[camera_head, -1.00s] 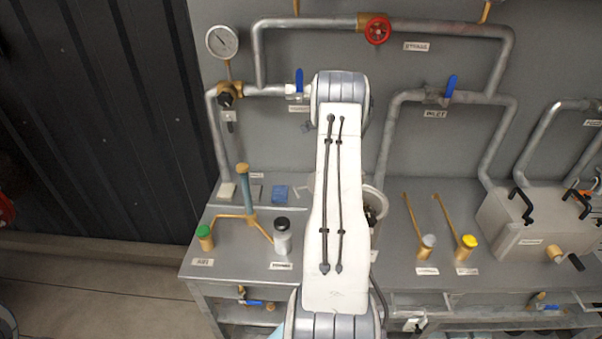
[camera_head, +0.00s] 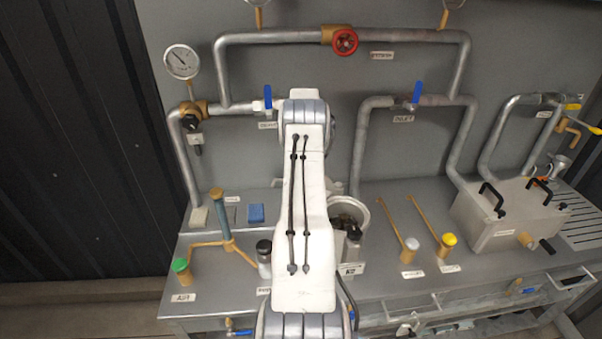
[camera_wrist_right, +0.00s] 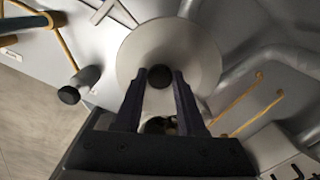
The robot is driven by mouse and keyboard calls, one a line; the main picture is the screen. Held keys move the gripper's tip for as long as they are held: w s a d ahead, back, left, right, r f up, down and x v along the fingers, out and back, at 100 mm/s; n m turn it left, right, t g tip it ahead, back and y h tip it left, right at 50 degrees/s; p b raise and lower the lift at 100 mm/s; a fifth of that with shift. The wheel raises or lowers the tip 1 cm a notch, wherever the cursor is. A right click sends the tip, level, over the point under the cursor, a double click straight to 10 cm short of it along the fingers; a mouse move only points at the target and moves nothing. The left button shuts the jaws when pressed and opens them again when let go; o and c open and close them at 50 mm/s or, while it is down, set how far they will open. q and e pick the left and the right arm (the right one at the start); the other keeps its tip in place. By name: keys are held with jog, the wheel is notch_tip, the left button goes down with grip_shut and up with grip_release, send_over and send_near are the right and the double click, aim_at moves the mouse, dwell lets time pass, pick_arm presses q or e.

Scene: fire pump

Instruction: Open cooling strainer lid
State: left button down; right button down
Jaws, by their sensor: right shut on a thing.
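The cooling strainer seems to be the round pale pot whose rim (camera_head: 363,212) shows just right of my arm in the head view. Its mouth looks uncovered, with dark parts inside, and its left side is hidden. My right gripper (camera_wrist_right: 160,80) is shut on the black knob (camera_wrist_right: 160,77) of a round pale lid (camera_wrist_right: 195,50) in the right wrist view. The lid seems clear of the pot, though its height is hard to judge. In the head view my arm hides the lid and most of the gripper. My left gripper is not in view.
A bottle with a black cap (camera_head: 264,258) and a brass stand with a green cap (camera_head: 180,266) are left of my arm. Brass-handled tools (camera_head: 446,242) and a grey box with black handles (camera_head: 510,215) are to the right. Pipes with valves (camera_head: 345,41) line the wall behind.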

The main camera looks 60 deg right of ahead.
jog(key=shift+s+d, duration=0.2)
jog(key=shift+s, duration=0.1)
jog(key=shift+w+a, duration=0.1)
jog(key=c, duration=0.5)
grip_release()
jog(key=shift+w+a, duration=0.1)
jog(key=shift+w, duration=0.05)
notch_tip(320, 180, up, 10)
jog(key=b, duration=0.2)
jog(key=shift+r, duration=0.25)
